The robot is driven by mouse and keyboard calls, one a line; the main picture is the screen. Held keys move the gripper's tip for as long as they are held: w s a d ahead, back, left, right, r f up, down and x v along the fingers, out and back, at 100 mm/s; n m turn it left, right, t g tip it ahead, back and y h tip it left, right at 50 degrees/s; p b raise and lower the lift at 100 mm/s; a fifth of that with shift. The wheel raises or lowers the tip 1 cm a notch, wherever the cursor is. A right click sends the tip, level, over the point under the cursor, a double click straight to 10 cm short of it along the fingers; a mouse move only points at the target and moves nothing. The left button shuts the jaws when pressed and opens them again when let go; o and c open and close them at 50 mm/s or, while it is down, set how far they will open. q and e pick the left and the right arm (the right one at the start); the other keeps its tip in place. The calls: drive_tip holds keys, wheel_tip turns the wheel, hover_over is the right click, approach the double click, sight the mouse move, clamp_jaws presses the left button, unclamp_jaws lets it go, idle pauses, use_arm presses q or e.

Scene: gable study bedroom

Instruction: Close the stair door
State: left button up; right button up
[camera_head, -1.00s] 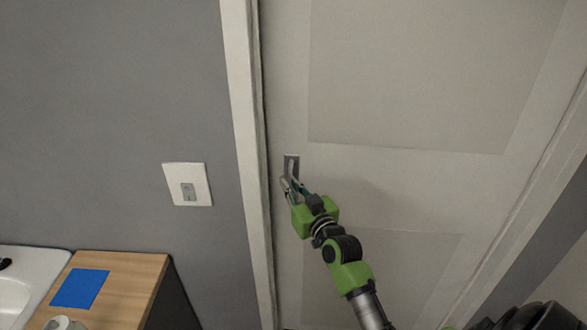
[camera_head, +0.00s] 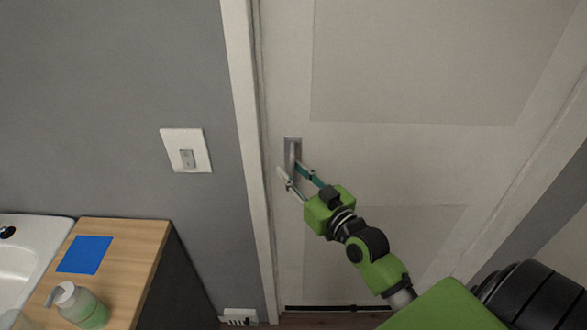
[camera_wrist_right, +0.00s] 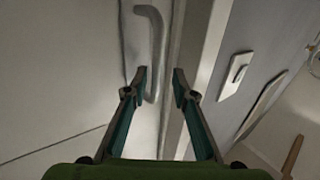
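The pale panelled stair door (camera_head: 400,165) fills the middle of the head view. Its left edge looks about flush with the white frame (camera_head: 246,130), with only a thin line between them. A grey metal handle (camera_head: 292,150) is on the door near that edge, and it also shows in the right wrist view (camera_wrist_right: 153,45). My right gripper (camera_head: 290,173) is just below and in front of the handle. In the right wrist view its two fingers (camera_wrist_right: 159,74) are apart, with the handle's lower end near the left finger; contact cannot be told. My left gripper is not in view.
A light switch (camera_head: 186,150) is on the grey wall left of the frame. A wooden counter (camera_head: 135,245) with a blue square (camera_head: 84,254), a soap bottle (camera_head: 80,305) and a white sink (camera_head: 22,250) is at lower left.

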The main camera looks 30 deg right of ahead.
drive_tip(key=shift+s+r, duration=0.15)
drive_tip(key=shift+r, duration=0.1)
drive_tip(key=shift+s+f, duration=0.2)
drive_tip(key=shift+s, duration=0.05)
drive_tip(key=s, duration=1.1)
drive_tip(key=shift+s+d+r, duration=0.15)
drive_tip(key=shift+s+d, duration=0.1)
drive_tip(key=shift+s, duration=0.05)
